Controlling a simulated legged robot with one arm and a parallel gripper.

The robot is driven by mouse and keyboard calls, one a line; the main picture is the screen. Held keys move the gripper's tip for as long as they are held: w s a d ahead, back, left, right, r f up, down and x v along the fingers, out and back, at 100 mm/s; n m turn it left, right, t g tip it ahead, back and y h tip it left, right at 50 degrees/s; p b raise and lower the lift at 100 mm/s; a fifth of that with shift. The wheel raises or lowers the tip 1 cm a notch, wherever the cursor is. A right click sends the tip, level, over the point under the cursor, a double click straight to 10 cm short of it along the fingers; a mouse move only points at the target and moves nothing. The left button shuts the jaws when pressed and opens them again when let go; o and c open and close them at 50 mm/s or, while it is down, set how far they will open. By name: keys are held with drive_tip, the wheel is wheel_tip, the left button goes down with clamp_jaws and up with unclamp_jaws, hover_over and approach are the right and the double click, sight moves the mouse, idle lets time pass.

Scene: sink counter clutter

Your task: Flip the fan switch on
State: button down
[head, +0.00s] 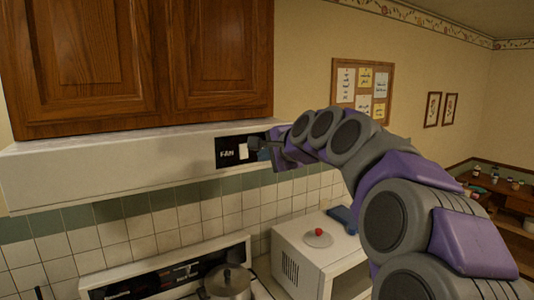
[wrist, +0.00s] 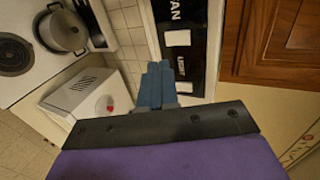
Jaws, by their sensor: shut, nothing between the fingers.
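The black switch panel (head: 230,163) is set in the front of the white range hood, with a FAN label. The white fan switch (head: 243,153) shows just right of that label. In the wrist view the panel (wrist: 197,18) appears sideways, with the fan switch (wrist: 177,38) above the LIGHT label and a white light switch (wrist: 184,88) below it. My gripper (head: 256,146) is at the panel's right part, just right of the fan switch, and hides the light switch in the head view. Its blue fingers (wrist: 158,68) are together and empty. I cannot tell whether they touch the panel.
The white range hood (head: 110,165) runs under wooden cabinets (head: 140,60). The space in front of the hood, left of my arm, is clear.

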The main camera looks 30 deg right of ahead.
sight(245, 154)
drive_tip(key=x, duration=0.6)
drive_tip(key=p+x, duration=0.1)
drive_tip(key=x, duration=0.1)
drive_tip(key=shift+w+d+r, duration=0.15)
drive_tip(key=shift+w+d, duration=0.15)
drive_tip(key=shift+w, duration=0.2)
drive_tip(key=shift+w+a, duration=0.25)
drive_tip(key=shift+w, duration=0.35)
drive_tip(key=shift+w+d, duration=0.15)
drive_tip(key=shift+d, duration=0.05)
drive_tip(key=shift+p, duration=0.35)
drive_tip(key=shift+r+p, duration=0.75)
drive_tip(key=shift+r, duration=0.1)
drive_tip(key=shift+f, duration=0.15)
